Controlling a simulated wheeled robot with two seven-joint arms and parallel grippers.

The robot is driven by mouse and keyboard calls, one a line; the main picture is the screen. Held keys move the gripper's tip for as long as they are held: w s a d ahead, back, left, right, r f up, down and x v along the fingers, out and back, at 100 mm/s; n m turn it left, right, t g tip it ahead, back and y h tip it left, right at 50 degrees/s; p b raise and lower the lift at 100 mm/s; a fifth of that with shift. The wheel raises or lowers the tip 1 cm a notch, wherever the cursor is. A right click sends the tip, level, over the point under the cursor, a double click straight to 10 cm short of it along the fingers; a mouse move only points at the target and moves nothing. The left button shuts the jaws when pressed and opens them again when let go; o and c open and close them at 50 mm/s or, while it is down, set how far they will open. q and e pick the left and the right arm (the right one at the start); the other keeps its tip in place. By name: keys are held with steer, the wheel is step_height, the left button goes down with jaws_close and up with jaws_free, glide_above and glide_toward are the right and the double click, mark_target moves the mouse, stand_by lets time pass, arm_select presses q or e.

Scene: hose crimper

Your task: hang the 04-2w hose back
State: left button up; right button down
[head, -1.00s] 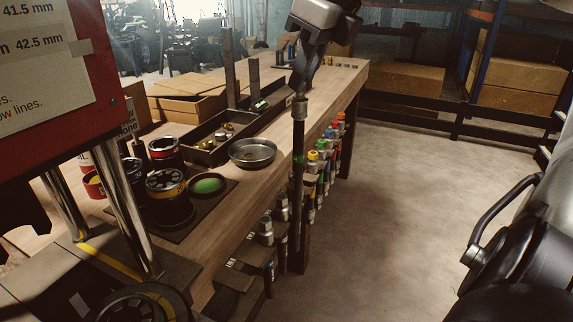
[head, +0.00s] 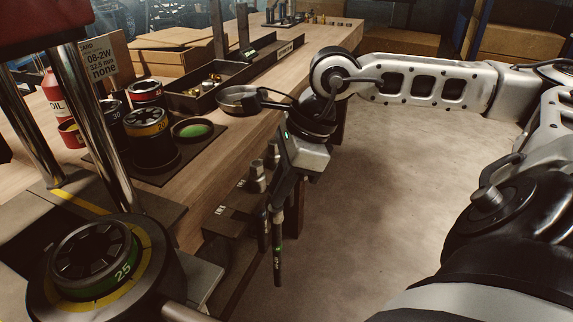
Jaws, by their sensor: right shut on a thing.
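My right gripper (head: 279,204) points downward beside the bench's front side and is shut on a dark hose (head: 278,248). The hose hangs upright below the fingers, with a small green mark and pale lettering near its lower part that is too small to read surely. Its upper end is hidden by the gripper. Silver hose fittings (head: 257,176) stand in a row along the bench's front side, just left of the gripper. A small white label (head: 220,210) sits at the near end of that row. My left gripper is out of view.
The wooden bench (head: 201,184) carries a metal bowl (head: 236,101), a black tray (head: 186,103), die cans (head: 147,122) and a green-lined dish (head: 193,129). The crimper with a dial marked 25 (head: 95,259) fills the near left. The floor (head: 385,200) right of the bench is clear.

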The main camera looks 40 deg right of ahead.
steer(key=w+a+f+p, duration=0.2)
steer(key=w+a+p, duration=0.1)
steer(key=w, duration=0.4)
steer(key=shift+w, duration=0.2)
steer(key=c, duration=1.3)
jaws_free()
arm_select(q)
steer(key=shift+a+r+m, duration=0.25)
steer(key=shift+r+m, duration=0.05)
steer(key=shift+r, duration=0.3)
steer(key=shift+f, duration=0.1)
arm_select(e)
steer(key=v, duration=1.5)
steer(key=shift+s+r, duration=0.15)
steer(key=shift+r, duration=0.25)
